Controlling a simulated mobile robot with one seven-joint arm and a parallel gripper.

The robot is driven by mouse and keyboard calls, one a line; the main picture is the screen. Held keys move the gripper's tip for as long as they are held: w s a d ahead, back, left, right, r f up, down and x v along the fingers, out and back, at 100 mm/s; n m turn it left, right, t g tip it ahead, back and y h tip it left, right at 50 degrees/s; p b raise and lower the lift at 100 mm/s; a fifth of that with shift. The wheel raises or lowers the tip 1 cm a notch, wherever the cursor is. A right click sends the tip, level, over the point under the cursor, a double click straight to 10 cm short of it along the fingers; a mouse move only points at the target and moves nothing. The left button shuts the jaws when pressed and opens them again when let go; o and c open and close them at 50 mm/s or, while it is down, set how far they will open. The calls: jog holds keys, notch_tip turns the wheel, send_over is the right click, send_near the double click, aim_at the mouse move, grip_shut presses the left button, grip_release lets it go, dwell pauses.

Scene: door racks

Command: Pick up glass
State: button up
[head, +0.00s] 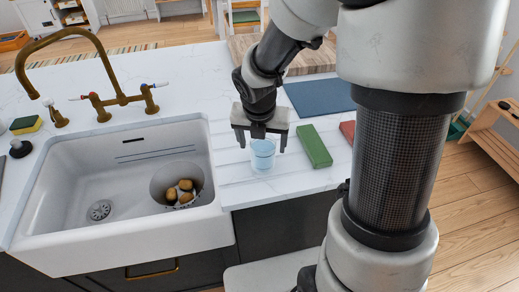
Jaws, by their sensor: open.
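The glass (262,157) is a small clear bluish tumbler. It stands upright on the white counter (238,183), just right of the sink. My gripper (261,144) points down directly above the glass, with its fingers apart. In the picture the fingertips are to the left and right of the glass's rim. I cannot tell whether they touch it or how far they reach down beside it. The gripper hides part of the glass's upper edge.
A green block (314,146) lies close right of the glass, with a red block (348,131) beyond it. A blue mat (320,96) lies behind. The white sink (100,170) on the left holds a bowl (160,178) with several brown items. A brass faucet (100,62) rises behind the sink.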

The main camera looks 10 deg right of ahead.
jog(key=b+x, duration=0.1)
jog(key=x, duration=0.4)
jog(key=shift+s+f, duration=0.1)
jog(key=c, duration=1.6)
jog(key=shift+d+r, duration=0.1)
jog(key=shift+r, duration=0.15)
